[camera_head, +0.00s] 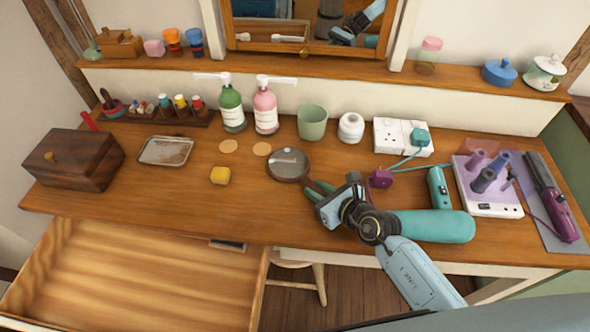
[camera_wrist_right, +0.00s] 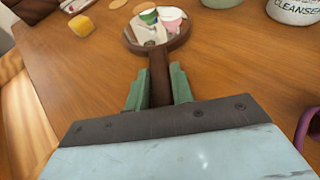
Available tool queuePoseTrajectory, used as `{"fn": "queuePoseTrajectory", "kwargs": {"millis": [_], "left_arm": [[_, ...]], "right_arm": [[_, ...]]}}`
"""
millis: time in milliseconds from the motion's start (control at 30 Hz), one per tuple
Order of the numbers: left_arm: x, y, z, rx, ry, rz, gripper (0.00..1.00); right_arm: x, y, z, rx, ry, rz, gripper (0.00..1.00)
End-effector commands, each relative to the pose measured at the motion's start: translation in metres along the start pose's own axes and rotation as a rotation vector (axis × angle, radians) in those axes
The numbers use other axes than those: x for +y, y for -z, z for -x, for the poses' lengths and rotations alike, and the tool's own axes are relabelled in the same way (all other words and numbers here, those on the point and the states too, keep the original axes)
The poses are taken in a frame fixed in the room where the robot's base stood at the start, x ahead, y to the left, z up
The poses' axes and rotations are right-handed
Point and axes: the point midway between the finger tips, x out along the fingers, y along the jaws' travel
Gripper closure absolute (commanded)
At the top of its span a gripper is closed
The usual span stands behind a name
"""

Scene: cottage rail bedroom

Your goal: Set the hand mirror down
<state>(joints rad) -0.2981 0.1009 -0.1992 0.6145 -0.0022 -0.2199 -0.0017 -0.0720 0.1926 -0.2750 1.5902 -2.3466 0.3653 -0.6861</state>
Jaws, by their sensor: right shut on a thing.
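The round hand mirror (camera_head: 288,164) has a dark wooden rim and handle. It is face up and roughly level, low over the middle of the wooden dressing table (camera_head: 200,205). I cannot tell whether it touches the top. My right gripper (camera_head: 317,188) comes from the front right and is shut on the mirror's handle. In the right wrist view the handle (camera_wrist_right: 160,68) runs between the green fingers (camera_wrist_right: 158,90), and the glass of the mirror (camera_wrist_right: 155,25) reflects the green and pink bottles. My left gripper is not in view.
A yellow sponge-like block (camera_head: 220,175) and two round tan discs (camera_head: 228,146) lie left of the mirror. Pump bottles (camera_head: 265,110), a green cup (camera_head: 312,122) and a white jar (camera_head: 351,127) stand behind. An open drawer (camera_head: 130,285) juts out at front left. A teal dryer-like tool (camera_head: 438,188) lies right.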

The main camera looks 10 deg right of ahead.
Motion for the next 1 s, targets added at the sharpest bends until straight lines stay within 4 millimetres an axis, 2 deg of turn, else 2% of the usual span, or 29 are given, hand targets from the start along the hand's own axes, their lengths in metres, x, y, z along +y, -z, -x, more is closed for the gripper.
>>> {"fn": "queuePoseTrajectory", "kwargs": {"millis": [267,367,600,700,1000], "left_arm": [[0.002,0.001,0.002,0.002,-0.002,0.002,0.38],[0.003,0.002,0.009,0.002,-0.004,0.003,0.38],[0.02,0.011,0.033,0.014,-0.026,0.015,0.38],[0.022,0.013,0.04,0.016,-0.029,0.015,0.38],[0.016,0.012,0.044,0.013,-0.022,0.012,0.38]], "right_arm": [[0.0,-0.004,0.001,-0.002,0.001,0.0,1.0],[0.0,-0.016,0.006,-0.003,0.001,-0.001,1.0],[0.0,-0.063,0.025,-0.005,0.0,-0.001,1.0],[0.0,-0.078,0.032,-0.004,0.001,0.0,1.0],[-0.003,-0.099,0.042,-0.005,0.001,-0.001,1.0]]}}
